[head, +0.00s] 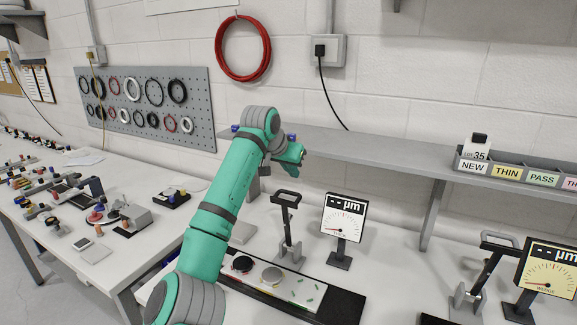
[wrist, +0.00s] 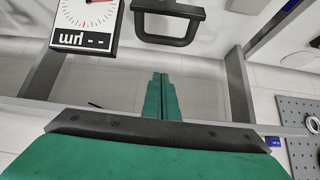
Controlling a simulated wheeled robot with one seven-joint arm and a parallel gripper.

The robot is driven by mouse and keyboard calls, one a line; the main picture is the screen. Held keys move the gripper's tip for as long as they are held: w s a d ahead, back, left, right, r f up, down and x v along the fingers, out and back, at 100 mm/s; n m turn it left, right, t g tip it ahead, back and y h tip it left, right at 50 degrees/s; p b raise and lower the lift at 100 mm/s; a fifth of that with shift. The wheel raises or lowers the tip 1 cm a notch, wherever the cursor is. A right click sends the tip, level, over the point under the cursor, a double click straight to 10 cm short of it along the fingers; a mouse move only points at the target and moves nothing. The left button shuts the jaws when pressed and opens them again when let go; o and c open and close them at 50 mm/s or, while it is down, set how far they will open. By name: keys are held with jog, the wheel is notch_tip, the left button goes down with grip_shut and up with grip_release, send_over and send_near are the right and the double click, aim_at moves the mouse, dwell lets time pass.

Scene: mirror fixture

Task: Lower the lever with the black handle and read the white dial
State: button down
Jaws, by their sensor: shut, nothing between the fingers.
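The lever with the black handle (head: 285,198) stands raised on its stand at the rear of a black base plate in the head view. Its handle (wrist: 168,38) is a black loop at the top of the wrist view, just beyond my fingertips. The white dial (head: 343,218) stands right of the lever, with a red needle and a "-- µm" display. In the wrist view the dial (wrist: 85,22) is upside down at upper left. My gripper (head: 301,152) is above the lever handle, apart from it. Its fingers (wrist: 161,76) are together and empty.
A shelf (head: 390,155) runs along the wall behind, carrying a labelled sorting bin (head: 520,171). Dark and grey discs (head: 272,274) lie on the base plate.

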jog(key=shift+s+a+f, duration=0.15)
jog(key=shift+s+f, duration=0.1)
jog(key=shift+f, duration=0.4)
jog(key=shift+s+a+f, duration=0.2)
jog(key=shift+s+f, duration=0.05)
jog(key=shift+f, duration=0.35)
jog(key=shift+s+a+f, duration=0.15)
jog(key=shift+s+f, duration=0.1)
jog(key=shift+f, duration=0.4)
jog(key=shift+a, duration=0.15)
